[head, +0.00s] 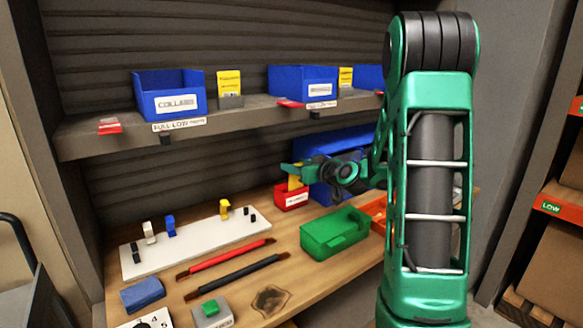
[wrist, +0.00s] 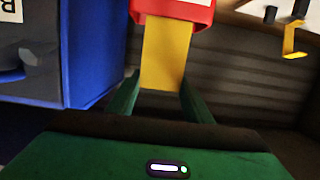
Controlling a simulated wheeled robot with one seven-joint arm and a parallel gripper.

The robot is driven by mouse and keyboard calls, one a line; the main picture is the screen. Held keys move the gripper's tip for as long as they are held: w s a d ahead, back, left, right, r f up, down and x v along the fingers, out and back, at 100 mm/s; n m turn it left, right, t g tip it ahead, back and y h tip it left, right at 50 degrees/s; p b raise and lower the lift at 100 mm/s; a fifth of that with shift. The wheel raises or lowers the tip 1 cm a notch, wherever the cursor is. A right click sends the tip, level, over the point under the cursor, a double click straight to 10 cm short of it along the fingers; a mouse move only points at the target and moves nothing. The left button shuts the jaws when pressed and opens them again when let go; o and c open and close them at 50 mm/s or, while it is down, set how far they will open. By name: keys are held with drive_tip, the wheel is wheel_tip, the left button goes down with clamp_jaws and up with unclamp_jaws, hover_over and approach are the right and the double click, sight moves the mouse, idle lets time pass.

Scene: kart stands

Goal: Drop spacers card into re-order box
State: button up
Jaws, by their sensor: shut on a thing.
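My gripper (head: 291,172) is shut on a yellow card, and its fingers (wrist: 160,88) grip the card on both sides in the wrist view. The yellow card (wrist: 165,52) hangs down from the fingers, and its lower part shows in the head view (head: 295,183). The red box (head: 291,197) with a white label stands on the workbench right below the card. In the wrist view the card's far end meets the red box's rim (wrist: 178,12). I cannot tell how far the card reaches inside. Writing on the card is not visible.
A blue bin (head: 325,190) stands close beside the red box. A green tray (head: 334,233) sits in front. A white board (head: 190,243) with small parts lies left. The shelf (head: 240,117) above holds blue bins and yellow cards (head: 229,83).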

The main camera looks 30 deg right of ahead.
drive_tip(key=shift+f, duration=0.2)
drive_tip(key=o, duration=1.1)
drive_tip(key=shift+r, duration=0.1)
drive_tip(key=shift+r, duration=0.35)
drive_tip(key=s+r, duration=0.2)
drive_tip(key=s, duration=0.9)
drive_tip(key=shift+s+d+r, duration=0.2)
drive_tip(key=shift+s+r, duration=0.15)
drive_tip(key=shift+s, duration=0.05)
drive_tip(key=shift+a, duration=0.1)
